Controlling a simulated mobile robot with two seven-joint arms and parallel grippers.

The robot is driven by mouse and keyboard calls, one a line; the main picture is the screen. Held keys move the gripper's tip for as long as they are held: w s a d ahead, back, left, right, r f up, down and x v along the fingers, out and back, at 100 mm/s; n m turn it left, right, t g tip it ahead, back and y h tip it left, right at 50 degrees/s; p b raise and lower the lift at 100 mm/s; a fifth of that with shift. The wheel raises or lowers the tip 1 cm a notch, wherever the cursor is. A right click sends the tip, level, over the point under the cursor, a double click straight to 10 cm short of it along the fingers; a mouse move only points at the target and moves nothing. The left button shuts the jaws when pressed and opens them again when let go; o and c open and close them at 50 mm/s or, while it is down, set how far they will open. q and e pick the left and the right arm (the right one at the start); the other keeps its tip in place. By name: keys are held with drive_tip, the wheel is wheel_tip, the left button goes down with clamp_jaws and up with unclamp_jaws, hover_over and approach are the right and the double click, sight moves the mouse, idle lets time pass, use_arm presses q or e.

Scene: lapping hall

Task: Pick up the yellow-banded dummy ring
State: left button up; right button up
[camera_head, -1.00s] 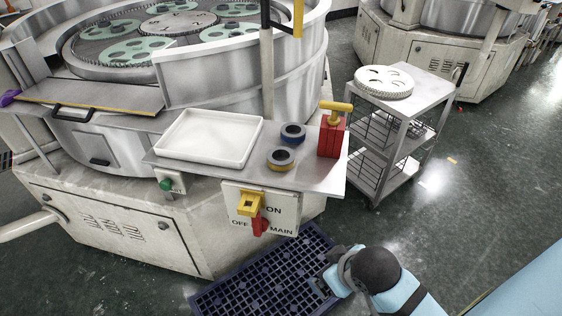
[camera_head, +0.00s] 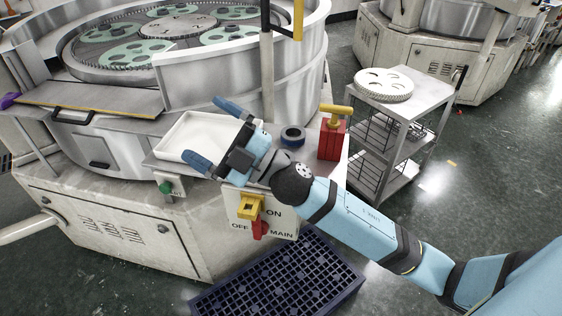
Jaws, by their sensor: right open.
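My right gripper (camera_head: 214,135) is open, its two blue fingers spread over the white tray, with nothing between them. Its arm comes in from the lower right, and its wrist covers the spot on the steel shelf (camera_head: 334,168) where the yellow-banded ring lay in the earlier view. The yellow-banded ring cannot be made out now. A dark ring with a blue band (camera_head: 293,135) lies on the shelf just behind the wrist. My left gripper is not in view.
The white tray (camera_head: 178,158) sits on the shelf at left. A red block with a yellow handle (camera_head: 331,139) stands at right. Below are the yellow and red main switch (camera_head: 254,208) and a dark floor grate (camera_head: 290,280). A trolley (camera_head: 412,108) stands to the right.

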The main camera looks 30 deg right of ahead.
drive_tip(key=s+a+n+g+y, duration=0.1)
drive_tip(key=a+n+g+y, duration=0.3)
drive_tip(key=n+g, duration=0.7)
wheel_tip(320, 180, down, 6)
drive_tip(key=w+d+n+g+h, duration=0.2)
drive_tip(key=d+n+g+h, duration=0.1)
drive_tip(key=n+g+h, duration=0.5)
drive_tip(key=w+d+m+t+h, duration=0.1)
drive_tip(key=w+d+m+h, duration=0.15)
drive_tip(key=d+h, duration=0.55)
drive_tip(key=w+d+m+t+h, duration=0.1)
drive_tip(key=w+d+h, duration=0.35)
drive_tip(key=d, duration=0.65)
drive_tip(key=shift+h, duration=0.35)
drive_tip(key=f, duration=0.2)
drive_tip(key=f+p, duration=0.1)
drive_tip(key=f, duration=0.4)
drive_tip(key=shift+s+a, duration=0.15)
drive_tip(key=shift+s, duration=0.1)
drive_tip(key=f, duration=0.1)
drive_tip(key=f+p, duration=0.1)
drive_tip(key=f, duration=0.1)
drive_tip(key=f+p, duration=0.1)
drive_tip(key=shift+s+a+f, duration=0.15)
drive_tip(key=shift+a+f, duration=0.1)
drive_tip(key=shift+f, duration=0.45)
drive_tip(key=c, duration=1.2)
